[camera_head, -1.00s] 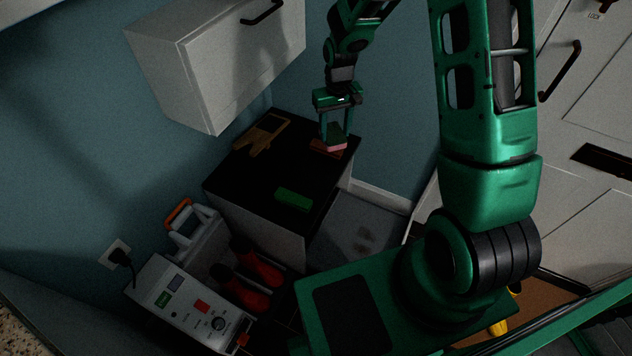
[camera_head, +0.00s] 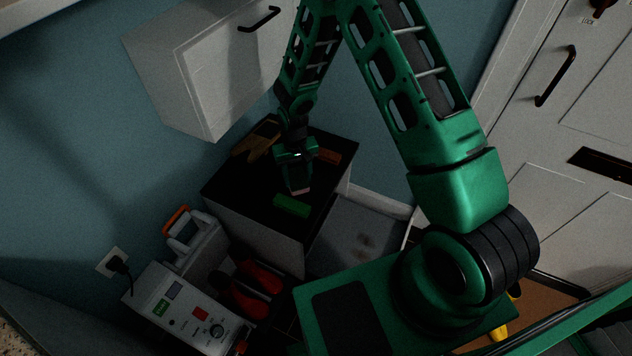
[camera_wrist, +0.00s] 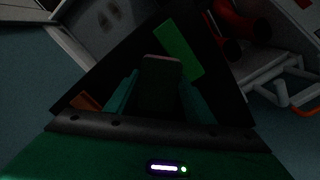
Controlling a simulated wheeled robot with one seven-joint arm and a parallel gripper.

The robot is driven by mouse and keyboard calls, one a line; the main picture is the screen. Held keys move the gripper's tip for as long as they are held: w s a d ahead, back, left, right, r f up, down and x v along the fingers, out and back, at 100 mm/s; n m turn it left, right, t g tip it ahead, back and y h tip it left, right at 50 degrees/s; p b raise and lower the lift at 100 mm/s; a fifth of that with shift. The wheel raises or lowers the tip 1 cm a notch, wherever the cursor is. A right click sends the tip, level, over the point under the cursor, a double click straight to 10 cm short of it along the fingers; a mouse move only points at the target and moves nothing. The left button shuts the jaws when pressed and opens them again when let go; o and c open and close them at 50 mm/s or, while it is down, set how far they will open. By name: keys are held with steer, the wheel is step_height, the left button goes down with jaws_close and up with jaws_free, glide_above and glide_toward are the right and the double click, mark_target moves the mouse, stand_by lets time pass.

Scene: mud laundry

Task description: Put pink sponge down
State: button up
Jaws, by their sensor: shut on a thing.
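My gripper (camera_head: 298,178) is shut on the pink sponge (camera_head: 299,191), which shows as a thin pink lower edge under a dark body. In the wrist view the sponge (camera_wrist: 162,75) sits between both fingers, with its pinkish rim at the far end. It is over the black cabinet top (camera_head: 240,188), just behind the green block (camera_head: 292,206). I cannot tell whether the sponge touches the top.
An orange-brown block (camera_head: 328,156) lies at the top's back right, and a wooden tool (camera_head: 258,146) at the back left. A white wall cabinet (camera_head: 195,80) hangs above. Red-and-black boots (camera_head: 250,290) and a grey control box (camera_head: 185,312) stand in front.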

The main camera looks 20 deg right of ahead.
steer(key=w+d+f, duration=0.1)
steer(key=d, duration=0.1)
steer(key=d+f, duration=0.1)
steer(key=d, duration=0.1)
steer(key=w+d+f, duration=0.1)
steer(key=d+f, duration=0.1)
steer(key=shift+w+d+f, duration=0.1)
steer(key=shift+w+d, duration=0.15)
steer(key=shift+w, duration=0.05)
steer(key=shift+f, duration=1.95)
steer(key=o, duration=1.4)
steer(key=shift+f, duration=0.15)
